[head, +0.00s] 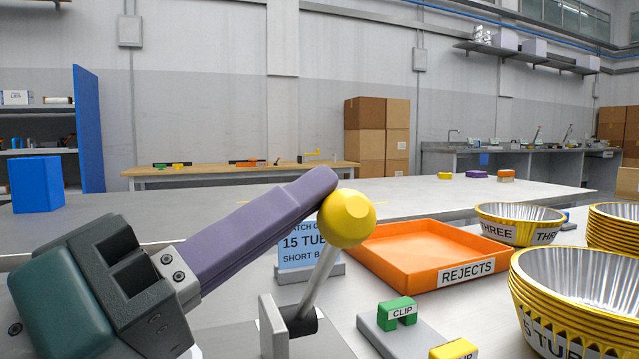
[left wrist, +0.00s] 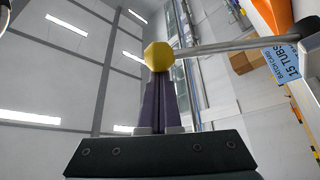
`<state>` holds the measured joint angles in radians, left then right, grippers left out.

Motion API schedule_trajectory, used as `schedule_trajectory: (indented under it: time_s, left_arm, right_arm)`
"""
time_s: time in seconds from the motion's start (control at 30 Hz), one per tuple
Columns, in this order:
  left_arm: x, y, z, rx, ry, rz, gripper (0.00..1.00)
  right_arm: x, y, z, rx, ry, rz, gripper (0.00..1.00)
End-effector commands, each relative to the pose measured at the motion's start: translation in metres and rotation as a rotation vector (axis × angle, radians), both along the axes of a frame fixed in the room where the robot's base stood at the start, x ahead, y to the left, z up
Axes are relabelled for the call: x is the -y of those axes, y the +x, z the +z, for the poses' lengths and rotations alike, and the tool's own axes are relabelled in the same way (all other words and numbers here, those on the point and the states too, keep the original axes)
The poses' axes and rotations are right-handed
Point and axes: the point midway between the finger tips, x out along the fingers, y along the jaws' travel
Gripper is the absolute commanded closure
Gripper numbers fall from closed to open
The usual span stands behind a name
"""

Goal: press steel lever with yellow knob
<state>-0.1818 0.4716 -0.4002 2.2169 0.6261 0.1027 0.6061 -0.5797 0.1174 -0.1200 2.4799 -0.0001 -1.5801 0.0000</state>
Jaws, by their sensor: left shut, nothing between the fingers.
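The yellow knob (head: 346,218) tops a steel lever (head: 318,283) that leans up to the right from a bracket (head: 274,328) on the table. My left gripper (head: 325,186) is shut and empty. Its purple fingers reach in from the left, and their tips are at the upper left of the knob, touching it or very close. In the left wrist view the knob (left wrist: 158,56) sits at the tips of the shut fingers (left wrist: 158,80), with the lever (left wrist: 235,45) running off to the right. My right gripper is not in view.
An orange rejects tray (head: 425,255) lies behind the lever to the right. A batch card (head: 297,250) stands behind the lever. Green (head: 397,311) and yellow (head: 453,349) clips are at the front. Stacked foil tubs (head: 580,295) fill the right side.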

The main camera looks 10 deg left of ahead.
Motion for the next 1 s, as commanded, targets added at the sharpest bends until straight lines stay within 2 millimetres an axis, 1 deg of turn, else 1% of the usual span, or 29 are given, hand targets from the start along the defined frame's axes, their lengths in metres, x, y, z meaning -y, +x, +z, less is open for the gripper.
schedule_trajectory:
  time_s: [0.03,0.3,0.87,1.0]
  left_arm:
    - [0.002,-0.003,-0.007,0.019,0.016,-0.002,1.0]
    - [0.009,-0.013,-0.014,0.096,0.068,0.0,1.0]
    - [0.011,-0.015,-0.016,0.109,0.08,-0.002,1.0]
    - [0.011,-0.014,-0.011,0.108,0.08,-0.001,1.0]
  right_arm:
    - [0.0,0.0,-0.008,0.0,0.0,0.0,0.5]
    - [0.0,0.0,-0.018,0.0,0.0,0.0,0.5]
    - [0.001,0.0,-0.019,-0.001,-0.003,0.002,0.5]
    - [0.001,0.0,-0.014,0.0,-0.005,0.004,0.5]
